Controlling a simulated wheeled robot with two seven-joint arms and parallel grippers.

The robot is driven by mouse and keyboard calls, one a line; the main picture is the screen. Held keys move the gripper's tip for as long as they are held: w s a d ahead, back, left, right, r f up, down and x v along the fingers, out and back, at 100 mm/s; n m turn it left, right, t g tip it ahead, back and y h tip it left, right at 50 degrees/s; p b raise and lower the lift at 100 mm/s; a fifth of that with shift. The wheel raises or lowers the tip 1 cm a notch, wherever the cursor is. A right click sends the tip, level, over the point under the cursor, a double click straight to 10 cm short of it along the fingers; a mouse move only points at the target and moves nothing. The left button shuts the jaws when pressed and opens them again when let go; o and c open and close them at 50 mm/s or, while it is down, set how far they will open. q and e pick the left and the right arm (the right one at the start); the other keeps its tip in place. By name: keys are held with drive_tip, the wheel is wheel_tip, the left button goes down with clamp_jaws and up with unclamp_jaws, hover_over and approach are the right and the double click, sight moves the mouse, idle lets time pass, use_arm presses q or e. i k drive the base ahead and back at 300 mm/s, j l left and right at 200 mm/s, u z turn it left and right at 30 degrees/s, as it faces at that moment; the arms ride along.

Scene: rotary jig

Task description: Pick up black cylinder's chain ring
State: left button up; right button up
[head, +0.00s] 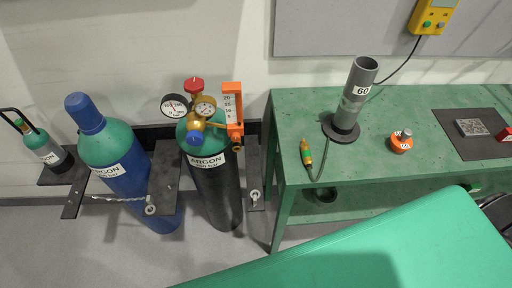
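The black cylinder (217,190) stands upright against the wall, with a green shoulder, an ARGON label and a regulator with gauges (203,107) on top. To its right, a small light metal ring (254,196) hangs at a dark bracket (254,165); little or no chain can be made out with it. No chain is seen across the black cylinder's front. Another ring (150,209) sits at the end of a chain (118,199) that runs across the blue cylinder (125,170). Neither of my grippers is in view.
A green workbench (300,110) stands close to the right of the ring, holding a grey tube (354,95), a torch (306,152) and an orange item (401,142). A large green surface (380,245) fills the lower right. Grey floor (225,255) shows before the cylinders.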

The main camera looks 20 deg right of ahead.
sight(254, 197)
drive_tip(key=l+z, duration=0.1)
drive_tip(key=z, duration=0.35)
drive_tip(key=l+u, duration=0.2)
drive_tip(key=l, duration=0.25)
drive_tip(key=k+l+u, duration=0.25)
drive_tip(key=l, duration=0.15)
drive_tip(key=l+u, duration=0.2)
drive_tip(key=l, duration=0.2)
